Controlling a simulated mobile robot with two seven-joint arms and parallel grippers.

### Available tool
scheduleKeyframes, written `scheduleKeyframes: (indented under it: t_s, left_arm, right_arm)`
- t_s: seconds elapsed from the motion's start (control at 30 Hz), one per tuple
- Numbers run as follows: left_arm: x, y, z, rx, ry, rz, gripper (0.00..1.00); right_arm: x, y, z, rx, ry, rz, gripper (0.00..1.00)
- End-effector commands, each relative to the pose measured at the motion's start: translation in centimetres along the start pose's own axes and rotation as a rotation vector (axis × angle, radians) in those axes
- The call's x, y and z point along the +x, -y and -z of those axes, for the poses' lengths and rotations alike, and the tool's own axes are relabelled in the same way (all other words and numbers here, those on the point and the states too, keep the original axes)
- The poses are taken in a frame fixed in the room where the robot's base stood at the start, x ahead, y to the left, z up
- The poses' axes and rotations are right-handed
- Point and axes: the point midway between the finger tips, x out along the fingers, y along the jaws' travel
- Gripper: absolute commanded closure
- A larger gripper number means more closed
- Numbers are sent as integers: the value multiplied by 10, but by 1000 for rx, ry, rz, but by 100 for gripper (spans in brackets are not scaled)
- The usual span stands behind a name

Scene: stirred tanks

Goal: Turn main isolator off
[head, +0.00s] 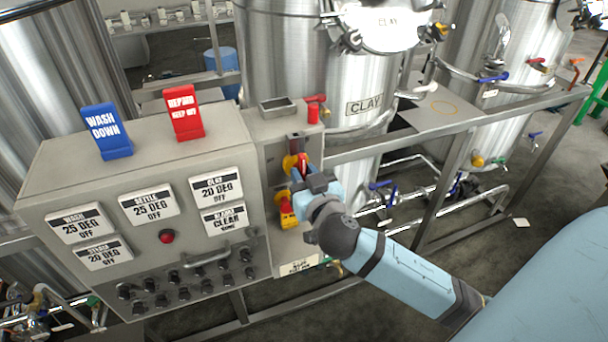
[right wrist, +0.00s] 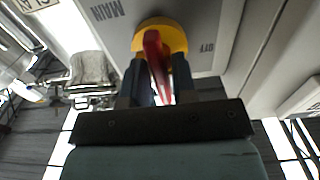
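The main isolator is a red handle on a round yellow disc (right wrist: 170,38), on a grey plate lettered MAIN (right wrist: 108,10) in the right wrist view. In the head view the red handle (head: 303,163) shows on the narrow panel right of the big control box. My right gripper (head: 309,180) is at the isolator. In the right wrist view its two fingers (right wrist: 160,80) stand close on either side of the red handle (right wrist: 153,55), which leans slightly between them. The gripper looks shut on it, though finger contact is partly hidden. My left gripper is not in view.
Below the isolator is another yellow-and-red switch (head: 288,212). The control box (head: 245,160) at left carries labels, knobs, a blue sign (head: 106,131) and a red sign (head: 183,112). A steel tank marked CLAY (head: 300,60), frame rails and pipes stand behind and to the right.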

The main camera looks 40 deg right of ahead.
Motion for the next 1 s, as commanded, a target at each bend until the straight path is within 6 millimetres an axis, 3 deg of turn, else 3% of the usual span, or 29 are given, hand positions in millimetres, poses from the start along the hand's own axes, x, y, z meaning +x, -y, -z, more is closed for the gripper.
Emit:
scheduleKeyframes:
  t_s: [0.47,1.0]
  left_arm:
    - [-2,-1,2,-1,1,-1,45]
    - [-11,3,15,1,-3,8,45]
  right_arm:
    - [0,0,1,-92,-1,-1,98]
    - [0,1,2,-564,1,-1,98]
